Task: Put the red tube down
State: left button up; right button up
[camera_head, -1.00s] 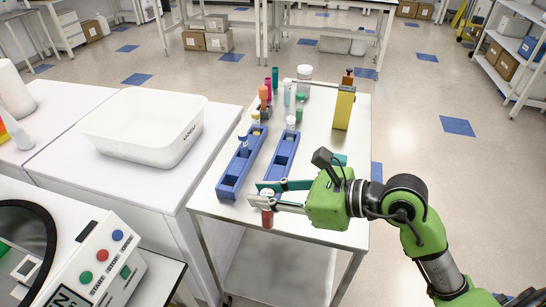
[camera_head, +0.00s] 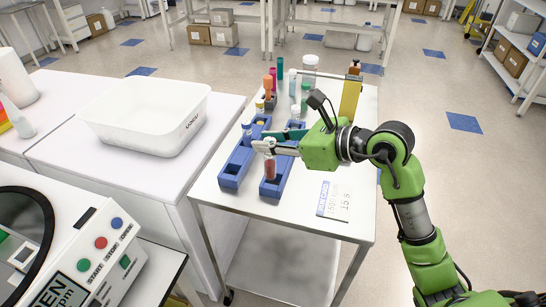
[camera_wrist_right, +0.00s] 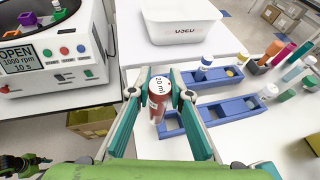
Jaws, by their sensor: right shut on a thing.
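The red tube (camera_head: 270,169) is upright, with a white cap marked 20 ml in the right wrist view (camera_wrist_right: 157,107). My right gripper (camera_head: 268,147) is shut on it near the top. In the head view the tube overlaps the near end of the right blue rack (camera_head: 278,189); I cannot tell whether its bottom is inside a slot or above it. In the wrist view it stands at the left end of that rack (camera_wrist_right: 213,113), beside an empty slot. The left blue rack (camera_head: 234,170) lies alongside, with a blue-capped tube (camera_head: 247,131) in it.
Coloured tubes and bottles stand at the table's far end, near a yellow block (camera_head: 350,98). A printed card (camera_head: 333,199) lies on the clear right front. A white bin (camera_head: 150,118) stands on the left bench, and a centrifuge (camera_head: 85,255) at front left.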

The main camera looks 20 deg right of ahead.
jog(key=w+d+f+p, duration=0.1)
jog(key=w+f, duration=0.3)
jog(key=f, duration=0.5)
jog(key=shift+d, duration=0.6)
jog(key=shift+w, duration=0.1)
jog(key=o, duration=0.5)
jog(key=shift+f, duration=0.15)
jog(key=o, duration=0.4)
